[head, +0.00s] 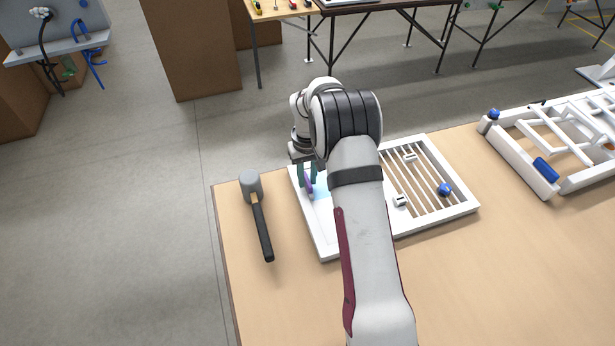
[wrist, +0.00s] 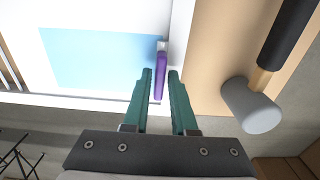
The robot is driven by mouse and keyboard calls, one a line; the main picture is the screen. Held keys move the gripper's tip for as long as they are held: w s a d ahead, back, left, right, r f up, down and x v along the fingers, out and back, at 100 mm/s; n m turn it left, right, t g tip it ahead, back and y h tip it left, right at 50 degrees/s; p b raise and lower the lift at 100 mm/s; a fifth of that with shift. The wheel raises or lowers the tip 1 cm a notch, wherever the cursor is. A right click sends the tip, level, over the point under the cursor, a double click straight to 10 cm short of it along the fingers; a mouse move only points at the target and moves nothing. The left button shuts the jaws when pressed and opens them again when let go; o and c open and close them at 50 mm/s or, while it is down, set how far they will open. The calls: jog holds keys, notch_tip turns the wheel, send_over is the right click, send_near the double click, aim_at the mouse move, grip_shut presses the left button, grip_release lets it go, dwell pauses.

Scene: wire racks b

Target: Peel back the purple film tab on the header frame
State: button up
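The white header frame (head: 458,209) lies flat on the wooden table, partly hidden behind my arm. The purple film tab (head: 309,184) is at its left end, beside a pale blue film patch (head: 321,191). In the wrist view the purple tab (wrist: 161,62) is a narrow upright strip at the edge of the light blue film (wrist: 100,58). My gripper (head: 308,182) is over the tab, pointing down. In the wrist view its teal fingers (wrist: 160,74) stand apart, one on each side of the tab, with small gaps showing. Contact depth cannot be told.
A mallet (head: 251,187) with a grey head and black handle lies left of the frame; it also shows close to my fingers in the wrist view (wrist: 251,108). A white rack (head: 521,171) with blue parts stands on the right. The table (head: 480,290) is clear in front.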

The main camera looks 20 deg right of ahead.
grip_shut()
jog(key=shift+d, duration=0.1)
jog(key=shift+d, duration=2.55)
